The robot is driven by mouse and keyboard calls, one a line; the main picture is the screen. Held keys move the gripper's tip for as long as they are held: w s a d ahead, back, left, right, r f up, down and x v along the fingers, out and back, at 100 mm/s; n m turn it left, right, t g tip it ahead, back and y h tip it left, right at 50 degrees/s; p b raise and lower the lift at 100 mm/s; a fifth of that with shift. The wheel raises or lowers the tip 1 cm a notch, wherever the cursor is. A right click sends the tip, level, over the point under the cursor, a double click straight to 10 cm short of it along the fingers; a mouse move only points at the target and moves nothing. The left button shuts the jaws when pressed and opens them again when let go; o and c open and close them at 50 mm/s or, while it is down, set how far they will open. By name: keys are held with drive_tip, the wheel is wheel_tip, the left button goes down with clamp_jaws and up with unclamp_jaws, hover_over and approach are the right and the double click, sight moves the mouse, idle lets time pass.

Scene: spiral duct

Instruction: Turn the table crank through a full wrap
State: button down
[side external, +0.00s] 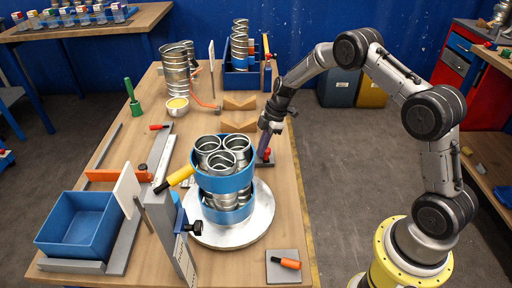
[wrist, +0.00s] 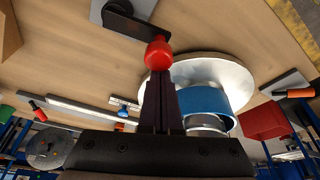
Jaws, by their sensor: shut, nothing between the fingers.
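The crank shows in the wrist view as a dark arm (wrist: 128,20) on a grey plate, with a red knob (wrist: 158,52) at its end. In the side view the red knob (side external: 267,153) is small and close to my fingers, right of the turntable. My gripper (wrist: 160,76) is shut and empty, its dark fingertips at the knob; I cannot tell whether they touch it. My gripper (side external: 265,150) points down there in the side view. The silver round table (side external: 250,232) carries a blue-banded stack (side external: 222,184) of metal duct rings; it also shows in the wrist view (wrist: 240,75).
A grey post (side external: 160,215) with a yellow handle (side external: 181,175) stands left of the round table. A blue bin (side external: 75,228) is at front left. Wooden V-blocks (side external: 238,120) lie behind. An orange-handled tool (side external: 287,263) lies on a grey plate at front right.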

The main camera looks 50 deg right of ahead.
drive_tip(key=shift+s+d+n+g, duration=0.3)
drive_tip(key=shift+s+d+n, duration=0.2)
drive_tip(key=shift+n, duration=0.5)
drive_tip(key=shift+s+d, duration=0.2)
drive_tip(key=shift+d, duration=0.1)
